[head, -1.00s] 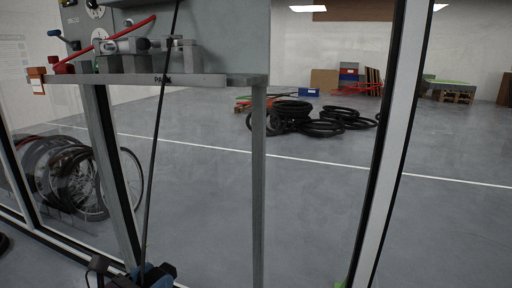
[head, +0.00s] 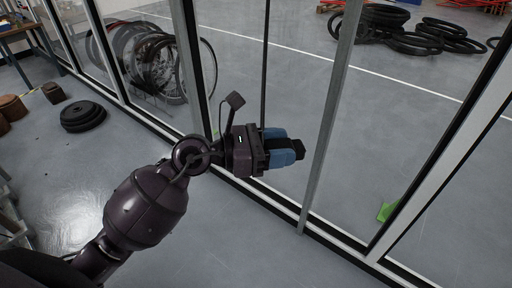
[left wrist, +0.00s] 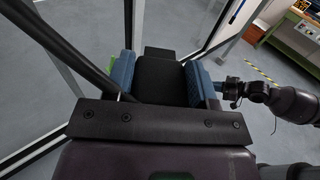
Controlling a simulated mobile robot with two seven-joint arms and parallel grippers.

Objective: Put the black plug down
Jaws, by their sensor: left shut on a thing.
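My left gripper (head: 285,150) reaches in from the left in the head view, low in front of the glass wall. Its blue fingers are shut on the black plug (head: 300,149), whose end sticks out past the fingertips. In the left wrist view the black plug (left wrist: 160,78) sits between the two blue fingers. A black cord (head: 265,60) comes down from above to the gripper; it also crosses the left wrist view (left wrist: 60,45). My right gripper (left wrist: 232,90) shows small at the right of the left wrist view; its jaws are unclear. It is not in the head view.
A grey upright post (head: 340,90) stands just right of the gripper. The glass wall's bottom rail (head: 340,245) runs behind. A green object (head: 386,211) is on the floor. Black discs (head: 83,116) are stacked at left. The grey floor in front is mostly clear.

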